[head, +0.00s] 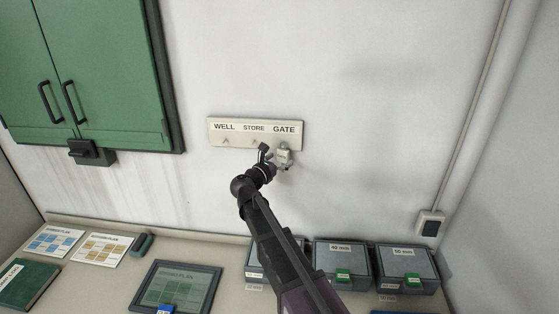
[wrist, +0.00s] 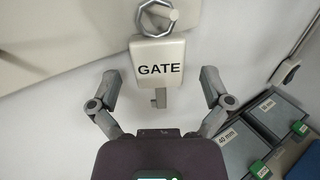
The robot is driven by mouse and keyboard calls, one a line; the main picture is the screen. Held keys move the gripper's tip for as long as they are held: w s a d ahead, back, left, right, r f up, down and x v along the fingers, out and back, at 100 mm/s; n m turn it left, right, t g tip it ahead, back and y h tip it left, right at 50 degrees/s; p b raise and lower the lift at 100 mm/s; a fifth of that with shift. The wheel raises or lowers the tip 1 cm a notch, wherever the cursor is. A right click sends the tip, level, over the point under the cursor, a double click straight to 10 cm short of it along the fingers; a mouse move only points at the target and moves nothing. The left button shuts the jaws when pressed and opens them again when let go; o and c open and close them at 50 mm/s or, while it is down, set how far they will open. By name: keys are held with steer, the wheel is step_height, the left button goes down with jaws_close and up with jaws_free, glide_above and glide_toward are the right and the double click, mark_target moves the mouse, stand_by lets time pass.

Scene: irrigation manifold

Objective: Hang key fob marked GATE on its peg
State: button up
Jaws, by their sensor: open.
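The white key fob marked GATE (wrist: 160,68) hangs upright in the wrist view, lettering facing the camera, with a grey stub at its lower end. Its octagonal metal ring (wrist: 141,22) lies over the pale peg board at the top. A small pale shape shows inside the ring; I cannot tell for sure that the peg passes through it. In the head view the fob (head: 284,154) is just below the GATE label of the peg board (head: 242,138). My gripper (wrist: 160,84) is open, its fingers on either side of the fob with a clear gap to each.
The WELL peg (head: 226,141) is bare. A green cabinet (head: 95,70) hangs at the left. On the counter below stand lidded grey boxes, among them the 40 mm box (head: 341,260) and the 50 mm box (head: 404,262).

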steer(key=shift+s, duration=0.15)
steer(key=v, duration=1.2)
stand_by(0.5)
steer(key=s+d+f+m+g+y+b, duration=0.1)
steer(key=s+d+f+m+g+b, duration=0.15)
steer(key=d+f+m+g, duration=0.5)
steer(key=s+d+f+m+g+b, duration=0.1)
steer(key=s+d+f+m+g, duration=0.15)
steer(key=d+f+m, duration=0.85)
steer(key=s+d+f+m+g+y+b, duration=0.2)
steer(key=s+d+f+m+g+y, duration=0.3)
steer(key=s+d+m+y, duration=0.3)
steer(key=s+d+f+m, duration=0.1)
steer(key=s+d+m, duration=0.2)
steer(key=s, duration=0.2)
steer(key=shift+y, duration=0.3)
steer(key=shift+d, duration=0.1)
